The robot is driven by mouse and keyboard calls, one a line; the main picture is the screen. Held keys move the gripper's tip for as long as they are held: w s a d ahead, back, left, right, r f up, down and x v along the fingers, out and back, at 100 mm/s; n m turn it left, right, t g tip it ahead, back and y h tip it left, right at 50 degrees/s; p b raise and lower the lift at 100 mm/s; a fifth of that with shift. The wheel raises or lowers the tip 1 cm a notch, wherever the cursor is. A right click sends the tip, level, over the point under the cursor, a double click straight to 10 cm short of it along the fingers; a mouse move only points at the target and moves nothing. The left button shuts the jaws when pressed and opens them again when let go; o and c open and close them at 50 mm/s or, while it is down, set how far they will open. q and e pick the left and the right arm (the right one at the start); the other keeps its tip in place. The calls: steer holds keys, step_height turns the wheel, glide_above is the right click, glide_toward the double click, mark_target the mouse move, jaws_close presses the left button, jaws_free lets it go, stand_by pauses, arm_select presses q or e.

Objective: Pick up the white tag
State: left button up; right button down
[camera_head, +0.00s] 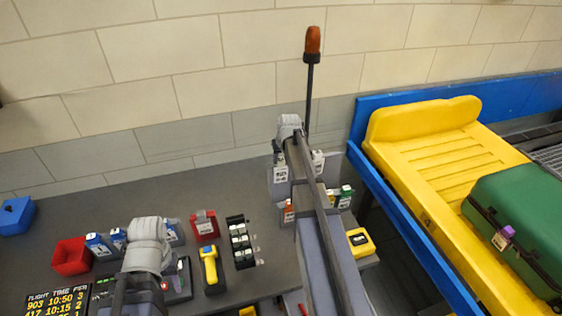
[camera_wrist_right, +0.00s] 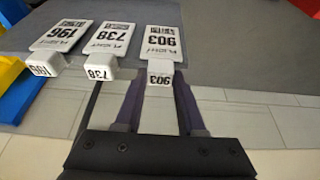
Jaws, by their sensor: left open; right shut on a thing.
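In the right wrist view, three white tags lie in a row. They are printed 196 (camera_wrist_right: 62,33), 738 (camera_wrist_right: 113,38) and 903 (camera_wrist_right: 162,40). My right gripper (camera_wrist_right: 160,98) is shut on the white tag 903 at its near end, one finger on each side. In the head view, the right arm reaches over the counter's right part, and its fingers are hidden there. Small white tags (camera_head: 280,173) show beside that arm. My left gripper (camera_head: 148,243) is over the counter's left part, open, with its fingers not clearly seen.
The grey counter (camera_head: 105,200) holds a red bin (camera_head: 71,256), a yellow handheld device (camera_head: 211,268), a red box (camera_head: 204,225) and a black rack (camera_head: 241,243). A flight display (camera_head: 57,298) is at lower left. A yellow tray (camera_head: 440,175) bears a green suitcase (camera_head: 520,205) at right. An orange-topped pole (camera_head: 312,42) stands behind.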

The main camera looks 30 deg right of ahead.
steer(key=shift+s+r+p, duration=0.1)
steer(key=shift+r+p, duration=1.35)
steer(key=shift+r, duration=0.05)
step_height(320, 180, up, 4)
steer(key=p, duration=0.4)
steer(key=shift+s, duration=0.15)
steer(key=s+a, duration=0.3)
steer(key=s, duration=1)
steer(key=shift+s+a, duration=0.15)
steer(key=shift+s, duration=0.15)
step_height(320, 180, up, 6)
steer(key=p, duration=0.6)
steer(key=shift+r, duration=0.2)
steer(key=shift+f, duration=0.1)
